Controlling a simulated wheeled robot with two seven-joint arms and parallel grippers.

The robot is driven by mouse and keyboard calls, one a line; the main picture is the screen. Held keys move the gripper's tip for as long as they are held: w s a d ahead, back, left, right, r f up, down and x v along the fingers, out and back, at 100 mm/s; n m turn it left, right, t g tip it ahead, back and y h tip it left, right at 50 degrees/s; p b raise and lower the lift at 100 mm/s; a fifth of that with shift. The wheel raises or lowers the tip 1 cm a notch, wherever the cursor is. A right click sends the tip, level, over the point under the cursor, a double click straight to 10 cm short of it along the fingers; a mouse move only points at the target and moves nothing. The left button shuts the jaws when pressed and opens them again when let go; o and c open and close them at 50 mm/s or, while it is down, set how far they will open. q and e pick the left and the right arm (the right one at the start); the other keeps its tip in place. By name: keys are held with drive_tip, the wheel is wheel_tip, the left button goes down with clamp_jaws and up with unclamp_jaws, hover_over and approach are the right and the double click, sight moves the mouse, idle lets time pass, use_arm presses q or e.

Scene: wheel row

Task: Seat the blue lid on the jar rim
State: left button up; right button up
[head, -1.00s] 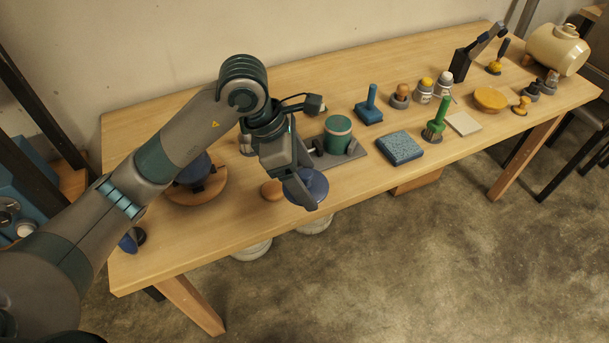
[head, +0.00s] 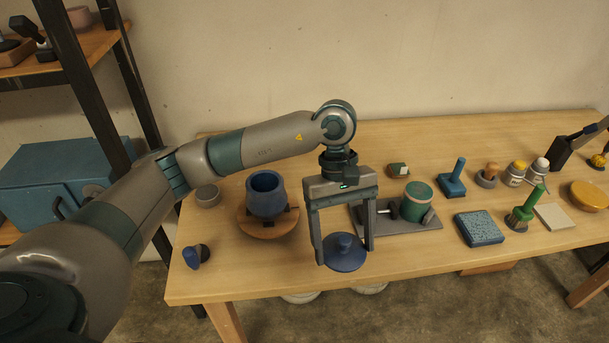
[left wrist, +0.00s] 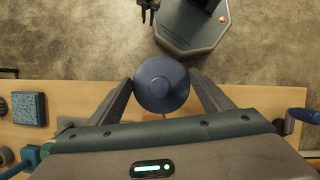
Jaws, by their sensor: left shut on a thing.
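The blue lid (head: 345,258), a disc with a knob on top, is held between the fingers of my left gripper (head: 345,257), near the table's front edge. In the left wrist view the lid (left wrist: 161,85) sits between the two fingertips, which touch its sides. The blue jar (head: 266,197) stands upright and open-topped on a round wooden wheel (head: 262,229), to the left of and behind the lid. The lid is apart from the jar. A small dark pronged part at the top of the left wrist view looks like my right gripper (left wrist: 148,10); its opening is unclear.
A green cylinder (head: 416,204) rests on a grey stand (head: 400,233) right of my left gripper. A blue textured block (head: 479,229) and several tools lie further right on the table (head: 330,285).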

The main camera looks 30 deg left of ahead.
use_arm(q)
drive_tip(key=s+a+m+g+y, duration=0.1)
drive_tip(key=s+a+m+y, duration=0.1)
drive_tip(key=a+m, duration=0.5)
drive_tip(key=shift+a+r+m+y, duration=0.3)
drive_tip(key=shift+r+m+y, duration=0.2)
drive_tip(key=shift+m, duration=0.3)
